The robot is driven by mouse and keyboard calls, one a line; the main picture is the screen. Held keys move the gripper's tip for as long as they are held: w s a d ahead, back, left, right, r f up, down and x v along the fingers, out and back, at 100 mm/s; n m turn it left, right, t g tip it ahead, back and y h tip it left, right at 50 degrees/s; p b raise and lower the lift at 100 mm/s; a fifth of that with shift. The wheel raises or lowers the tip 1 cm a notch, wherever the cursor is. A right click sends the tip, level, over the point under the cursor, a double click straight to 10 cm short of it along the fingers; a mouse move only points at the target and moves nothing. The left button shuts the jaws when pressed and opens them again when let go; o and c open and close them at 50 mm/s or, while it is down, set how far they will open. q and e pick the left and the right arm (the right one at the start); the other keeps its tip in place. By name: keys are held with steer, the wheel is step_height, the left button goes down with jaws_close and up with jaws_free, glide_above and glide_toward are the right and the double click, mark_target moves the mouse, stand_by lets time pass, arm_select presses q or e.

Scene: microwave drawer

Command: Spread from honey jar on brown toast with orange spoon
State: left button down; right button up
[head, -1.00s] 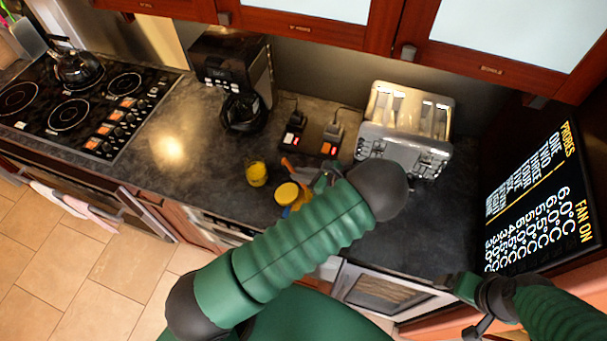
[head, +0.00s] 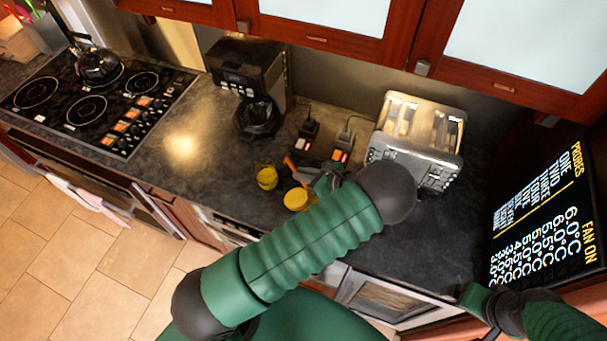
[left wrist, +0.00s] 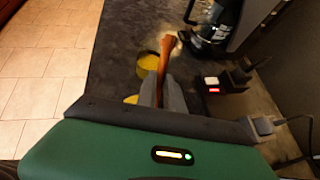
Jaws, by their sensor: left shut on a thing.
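The orange spoon (head: 290,163) shows in the head view at the counter's front, and its long handle (left wrist: 166,58) rises between the fingers in the left wrist view. My left gripper (left wrist: 160,98) is shut on the spoon; in the head view it is mostly hidden behind my arm. A yellow jar (head: 266,177) stands just left of the spoon, and a yellow round-topped item (head: 296,199) is nearer the front edge. I cannot tell which is the honey jar. I cannot make out the brown toast. My right gripper (head: 474,299) is at lower right, its fingers unclear.
A silver toaster (head: 443,165) stands right of my left gripper. A stove (head: 95,105) is at left. The dark counter (head: 215,150) is clear between stove and jars.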

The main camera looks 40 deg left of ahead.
mark_target(290, 163)
arm_select(q)
steer(key=shift+r+p, duration=1.8)
steer(key=shift+r, duration=0.9)
steer(key=shift+f, duration=0.1)
steer(key=shift+s, duration=0.1)
steer(key=shift+h, duration=0.6)
steer(key=s, duration=0.1)
steer(key=s+r+b, duration=0.1)
steer(key=s, duration=0.1)
steer(key=s+b, duration=0.1)
steer(key=shift+s+r, duration=0.15)
steer(key=shift+r, duration=0.1)
